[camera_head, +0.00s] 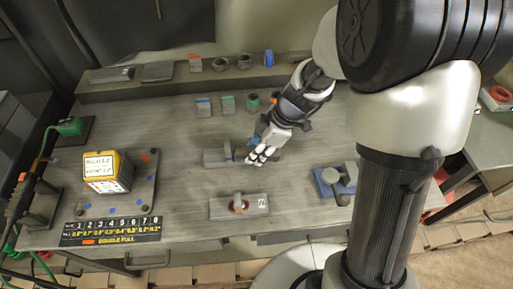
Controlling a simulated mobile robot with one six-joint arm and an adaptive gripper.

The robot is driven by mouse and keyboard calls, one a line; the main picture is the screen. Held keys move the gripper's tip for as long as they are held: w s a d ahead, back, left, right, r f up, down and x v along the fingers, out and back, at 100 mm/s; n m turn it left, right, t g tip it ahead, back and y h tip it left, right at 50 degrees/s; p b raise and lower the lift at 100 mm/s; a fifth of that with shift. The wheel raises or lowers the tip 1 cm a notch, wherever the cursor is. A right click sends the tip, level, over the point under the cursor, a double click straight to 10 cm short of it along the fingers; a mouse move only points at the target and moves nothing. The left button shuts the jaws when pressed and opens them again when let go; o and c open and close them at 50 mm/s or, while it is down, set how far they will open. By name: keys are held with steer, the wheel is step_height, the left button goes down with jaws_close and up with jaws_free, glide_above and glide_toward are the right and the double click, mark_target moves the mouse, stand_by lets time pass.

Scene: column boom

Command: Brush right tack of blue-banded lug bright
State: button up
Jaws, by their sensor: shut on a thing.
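My gripper (262,155) is low over the middle of the grey bench, at the right part of a grey plate (214,158). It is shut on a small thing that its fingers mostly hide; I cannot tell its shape. A bit of blue shows beside the fingers, but I cannot tell whether it is a lug's band. The tacks are too small or hidden to make out. Another grey plate (222,209) with an orange-banded lug (238,203) lies nearer the front.
A yellow box (104,172) stands on a plate at the left, behind a black numbered strip (110,231). A blue block with a grey knobbed piece (337,183) is at the right. Several small parts line the back shelf (130,91). Bare bench lies between the plates and yellow box.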

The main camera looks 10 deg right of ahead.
steer(key=shift+w+r, duration=0.1)
steer(key=shift+w, duration=1.05)
steer(key=shift+s+b, duration=0.9)
steer(key=shift+s, duration=0.3)
steer(key=shift+w, duration=0.15)
steer(key=shift+w, duration=1.05)
steer(key=shift+s, duration=0.65)
